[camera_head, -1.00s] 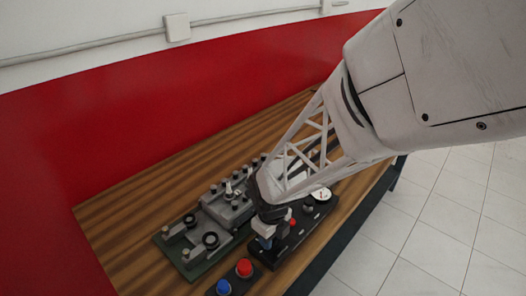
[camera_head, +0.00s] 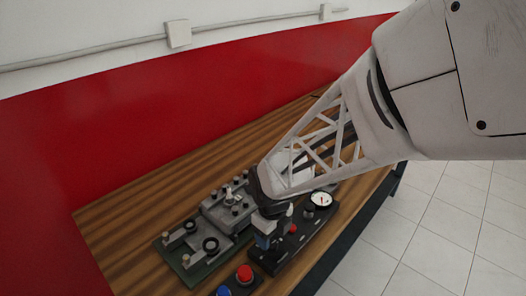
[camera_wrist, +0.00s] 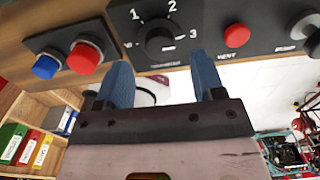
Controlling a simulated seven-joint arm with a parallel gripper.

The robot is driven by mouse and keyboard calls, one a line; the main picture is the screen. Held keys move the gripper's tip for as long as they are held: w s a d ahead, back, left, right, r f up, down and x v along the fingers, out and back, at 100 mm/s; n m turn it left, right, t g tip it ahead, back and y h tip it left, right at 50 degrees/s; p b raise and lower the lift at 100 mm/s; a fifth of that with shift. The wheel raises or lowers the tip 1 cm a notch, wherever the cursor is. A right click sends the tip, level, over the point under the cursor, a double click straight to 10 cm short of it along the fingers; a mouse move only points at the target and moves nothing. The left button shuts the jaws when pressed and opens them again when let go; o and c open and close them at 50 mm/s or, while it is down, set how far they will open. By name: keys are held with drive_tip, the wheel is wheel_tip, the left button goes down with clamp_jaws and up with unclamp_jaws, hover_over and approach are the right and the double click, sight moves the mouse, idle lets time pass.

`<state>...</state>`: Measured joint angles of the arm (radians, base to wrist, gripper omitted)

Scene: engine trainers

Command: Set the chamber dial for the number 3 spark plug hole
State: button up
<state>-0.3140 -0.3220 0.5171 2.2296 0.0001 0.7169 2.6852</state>
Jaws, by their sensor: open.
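The chamber dial (camera_wrist: 160,38) is a round black knob on a black panel, with white numbers 1, 2 and 3 around it; a mark at its left is hard to read. I cannot tell which number it points to. My gripper (camera_wrist: 163,78) is open, its two blue fingers spread just below the dial in the wrist view, with nothing between them. In the head view my gripper (camera_head: 266,240) is over the black panel (camera_head: 265,266) and hides the dial. The engine block (camera_head: 228,212) stands on a green base beside the panel; its plug holes are too small to number.
The panel also carries a red vent button (camera_wrist: 237,35), a pump knob (camera_wrist: 305,27) and a white gauge (camera_head: 321,198). A separate box holds a blue button (camera_wrist: 46,66) and a red button (camera_wrist: 84,57). Bare wooden table (camera_head: 130,215) lies left of the engine block.

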sight(272, 244)
drive_tip(key=shift+r, duration=2)
drive_tip(key=shift+d+r, duration=0.1)
drive_tip(key=shift+s+d+r+n, duration=0.15)
drive_tip(key=shift+d+r+n, duration=0.25)
drive_tip(key=shift+n, duration=0.2)
drive_tip(key=s+d+r+n+t, duration=0.2)
drive_tip(key=s+d+r+n, duration=1.1)
drive_tip(key=n, duration=1.2)
drive_tip(key=shift+s+d+r+n+t, duration=0.2)
drive_tip(key=shift+r+n+t, duration=0.1)
drive_tip(key=shift+r+n, duration=0.1)
